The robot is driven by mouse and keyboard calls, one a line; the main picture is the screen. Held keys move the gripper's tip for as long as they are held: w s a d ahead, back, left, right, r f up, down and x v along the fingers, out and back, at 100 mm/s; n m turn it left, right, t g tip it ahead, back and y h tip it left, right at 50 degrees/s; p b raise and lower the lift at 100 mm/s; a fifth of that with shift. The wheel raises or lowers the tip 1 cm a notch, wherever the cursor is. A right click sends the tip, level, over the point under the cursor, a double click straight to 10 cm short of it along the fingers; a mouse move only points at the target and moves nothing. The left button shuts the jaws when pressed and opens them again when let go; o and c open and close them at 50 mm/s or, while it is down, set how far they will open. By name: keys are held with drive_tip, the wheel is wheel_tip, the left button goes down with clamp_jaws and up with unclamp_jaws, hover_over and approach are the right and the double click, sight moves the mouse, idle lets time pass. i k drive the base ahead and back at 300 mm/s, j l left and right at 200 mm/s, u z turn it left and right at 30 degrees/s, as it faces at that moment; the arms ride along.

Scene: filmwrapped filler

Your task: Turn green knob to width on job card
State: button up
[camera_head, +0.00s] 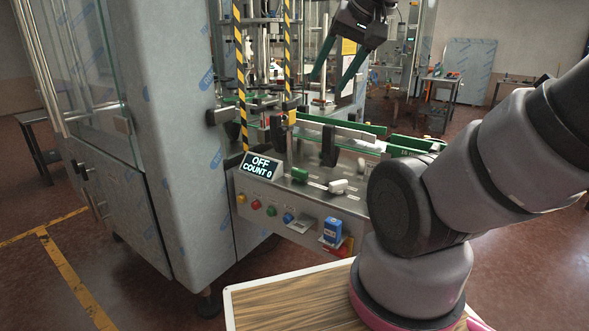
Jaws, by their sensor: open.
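A green knob (300,174) sits on top of the machine's metal control ledge, just right of the display. A white knob (338,186) is beside it on the right. Small pale labels lie near both knobs, too small to read. A yellow card (349,47) shows behind my gripper; I cannot tell whether it is the job card. My gripper (332,78) is high above the ledge, up and right of the green knob, with its two dark green fingers apart and nothing between them.
A display (261,166) reads OFF, COUNT 0. The panel front has coloured buttons (256,204) and a blue box (332,231). Striped posts (240,75) and green conveyor rails (335,124) stand behind the knobs. A large wrapped cabinet (170,130) fills the left.

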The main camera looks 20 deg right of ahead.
sight(299, 175)
drive_tip(key=z, duration=3.45)
drive_tip(key=k+u, duration=0.35)
drive_tip(key=k, duration=0.35)
drive_tip(key=u, duration=0.4)
drive_tip(key=i+j+u, duration=0.1)
drive_tip(key=u, duration=0.65)
drive_tip(key=i+u, duration=0.1)
drive_tip(key=u, duration=0.25)
drive_tip(key=i, duration=0.25)
